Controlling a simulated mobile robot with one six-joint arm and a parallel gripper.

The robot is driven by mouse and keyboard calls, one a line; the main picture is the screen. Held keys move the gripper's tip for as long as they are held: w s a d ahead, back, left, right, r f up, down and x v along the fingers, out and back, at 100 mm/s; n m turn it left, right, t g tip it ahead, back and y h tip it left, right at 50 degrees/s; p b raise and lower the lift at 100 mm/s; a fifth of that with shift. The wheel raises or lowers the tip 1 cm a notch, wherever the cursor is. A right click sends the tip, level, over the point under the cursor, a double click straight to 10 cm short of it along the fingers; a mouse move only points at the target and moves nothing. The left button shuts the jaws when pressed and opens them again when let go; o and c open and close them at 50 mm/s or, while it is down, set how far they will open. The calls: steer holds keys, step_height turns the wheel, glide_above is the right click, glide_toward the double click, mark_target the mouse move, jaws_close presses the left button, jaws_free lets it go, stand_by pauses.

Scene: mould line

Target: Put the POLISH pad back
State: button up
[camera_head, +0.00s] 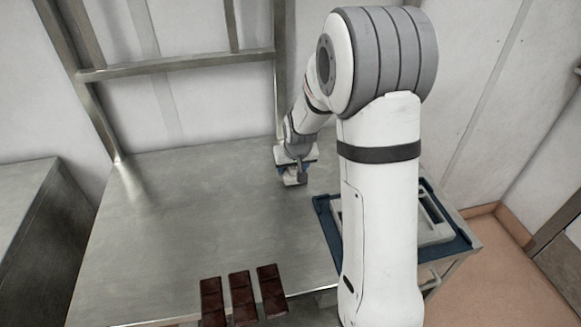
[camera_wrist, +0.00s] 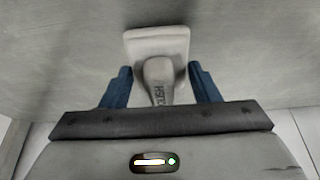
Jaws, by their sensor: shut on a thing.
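The POLISH pad (camera_wrist: 158,47) is a pale block with a rounded grey handle that carries dark lettering, partly readable. In the wrist view my gripper (camera_wrist: 160,85) has its two blue fingers on either side of the handle and is shut on it. In the head view my gripper (camera_head: 296,170) is over the back right part of the steel table, with the pad (camera_head: 294,181) below it. I cannot tell whether the pad touches the table top.
A blue tray (camera_head: 463,243) with a pale grey frame (camera_head: 436,233) in it lies at the table's right, partly hidden by my arm. Several dark brown bars (camera_head: 241,294) lie at the front edge. The left and middle of the steel table (camera_head: 190,215) are clear.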

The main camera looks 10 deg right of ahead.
steer(key=shift+f, duration=0.2)
steer(key=shift+f, duration=0.1)
steer(key=shift+f+b, duration=0.15)
steer(key=shift+b, duration=0.15)
steer(key=o, duration=1)
